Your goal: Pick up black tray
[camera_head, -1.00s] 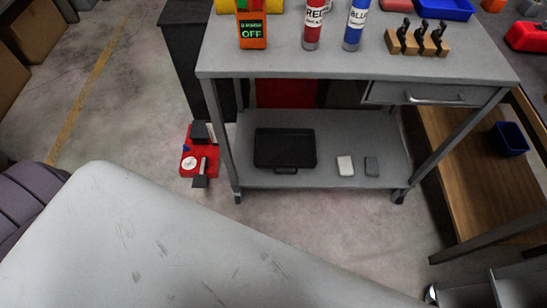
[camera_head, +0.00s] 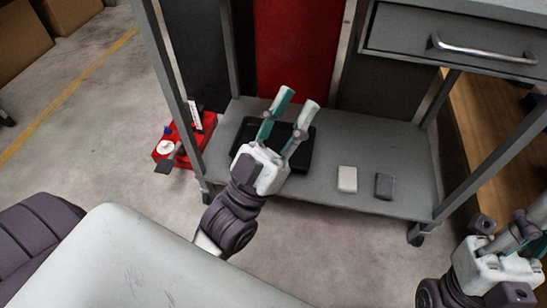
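The black tray (camera_head: 302,160) lies flat on the lower shelf (camera_head: 400,150) of the grey cart. My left gripper (camera_head: 297,97) is in front of it, seen from behind and above. Its two teal-and-white fingers are spread apart with nothing between them, and it hides the middle of the tray. I cannot tell whether it touches the tray. My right gripper (camera_head: 510,250) is at the lower right, cut by the frame edge, away from the tray; its finger opening is not clear.
A white block (camera_head: 347,179) and a grey block (camera_head: 384,186) lie on the shelf to the tray's right. Cart legs and the drawer (camera_head: 460,40) above bound the space. A red object (camera_head: 185,140) stands on the floor to the left.

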